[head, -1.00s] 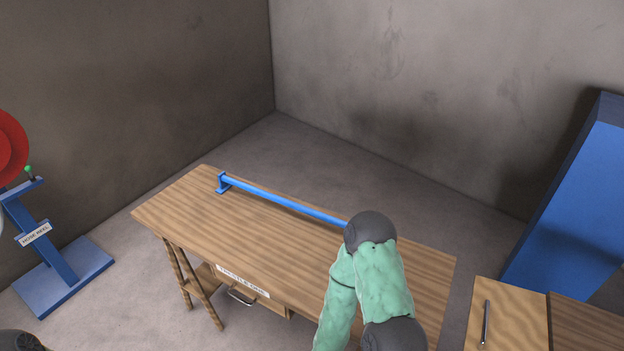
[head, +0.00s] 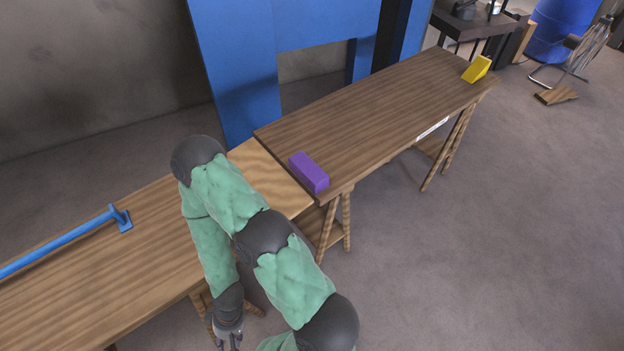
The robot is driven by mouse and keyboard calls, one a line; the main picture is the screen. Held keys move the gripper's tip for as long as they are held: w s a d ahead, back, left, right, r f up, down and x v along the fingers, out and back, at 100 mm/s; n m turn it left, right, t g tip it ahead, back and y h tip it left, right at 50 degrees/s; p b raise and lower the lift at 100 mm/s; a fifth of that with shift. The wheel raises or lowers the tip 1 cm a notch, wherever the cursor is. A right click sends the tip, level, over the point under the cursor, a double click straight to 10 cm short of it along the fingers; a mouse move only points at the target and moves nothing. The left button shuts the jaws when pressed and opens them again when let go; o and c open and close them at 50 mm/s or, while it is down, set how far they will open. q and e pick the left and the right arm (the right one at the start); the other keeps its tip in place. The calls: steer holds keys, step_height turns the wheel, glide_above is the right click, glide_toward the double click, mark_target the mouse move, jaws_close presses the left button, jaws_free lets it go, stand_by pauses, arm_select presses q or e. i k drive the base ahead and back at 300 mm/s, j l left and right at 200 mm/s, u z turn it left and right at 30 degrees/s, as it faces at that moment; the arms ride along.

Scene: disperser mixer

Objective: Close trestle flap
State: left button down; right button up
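A lighter wooden flap panel (head: 265,178) lies between the two trestle tables, next to the darker right-hand table (head: 390,118). It looks roughly level with the tabletops. My arm covers its left part, and no handle shows on it. My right gripper (head: 229,342) hangs low at the bottom edge, in front of the left table (head: 90,285) and apart from the flap. Its fingertips are partly cut off by the frame, so their opening is unclear. My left gripper is out of view.
A purple block (head: 309,172) sits on the right table's near left corner, close to the flap. A yellow wedge (head: 477,69) lies at its far end. A blue rail (head: 60,244) runs along the left table. A blue frame (head: 235,70) stands behind.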

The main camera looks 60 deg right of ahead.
mark_target(282, 193)
steer(key=z, duration=2.15)
steer(key=i+j, duration=0.05)
